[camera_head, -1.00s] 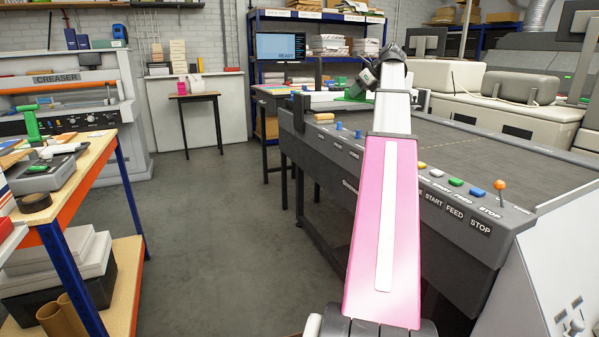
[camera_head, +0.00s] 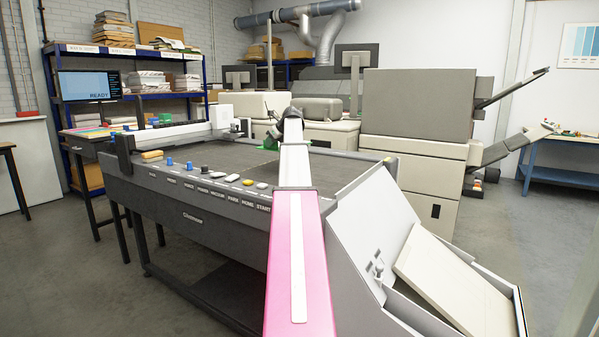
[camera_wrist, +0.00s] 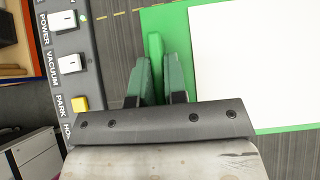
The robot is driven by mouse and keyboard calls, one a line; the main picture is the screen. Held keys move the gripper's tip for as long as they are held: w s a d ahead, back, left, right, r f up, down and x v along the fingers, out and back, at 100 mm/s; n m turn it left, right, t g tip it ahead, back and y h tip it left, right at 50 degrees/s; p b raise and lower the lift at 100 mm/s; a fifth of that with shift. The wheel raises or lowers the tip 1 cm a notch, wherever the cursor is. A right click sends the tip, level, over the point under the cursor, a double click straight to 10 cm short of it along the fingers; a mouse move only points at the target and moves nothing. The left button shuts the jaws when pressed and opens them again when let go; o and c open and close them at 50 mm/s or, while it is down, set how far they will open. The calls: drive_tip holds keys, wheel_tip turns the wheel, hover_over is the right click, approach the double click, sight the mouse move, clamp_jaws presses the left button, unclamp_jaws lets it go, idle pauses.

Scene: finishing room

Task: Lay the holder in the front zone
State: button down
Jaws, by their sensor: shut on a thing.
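My gripper (camera_wrist: 158,70) has dark green fingers that are shut on a bright green piece, the holder (camera_wrist: 155,44), in the wrist view. The fingers hide part of it. Below or behind it, a green sheet (camera_wrist: 178,18) lies on the dark bed with a white sheet (camera_wrist: 255,62) on it. Whether the holder touches the green sheet cannot be told. In the head view my gripper (camera_head: 272,137) is small and partly hidden by my pink and white arm, over the flatbed machine (camera_head: 330,165). No marking clearly names a front zone.
A control strip with coloured buttons (camera_head: 232,178) runs along the machine's near edge. A yellow dashed line (camera_wrist: 112,14) marks the bed. A sloped grey unit with an open bin (camera_head: 508,296) stands at the right. Grey floor (camera_head: 60,265) is free at the left.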

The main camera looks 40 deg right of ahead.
drive_tip(key=s+f, duration=0.2)
drive_tip(key=s, duration=0.1)
drive_tip(key=s+a+f, duration=0.1)
drive_tip(key=s+f, duration=0.1)
drive_tip(key=s, duration=0.2)
drive_tip(key=s+a+f, duration=0.1)
drive_tip(key=s+f, duration=0.1)
drive_tip(key=s, duration=0.2)
drive_tip(key=shift+f, duration=2.35)
drive_tip(key=shift+f, duration=0.1)
drive_tip(key=c, duration=1.2)
unclamp_jaws()
drive_tip(key=shift+o, duration=0.2)
drive_tip(key=v, duration=1.2)
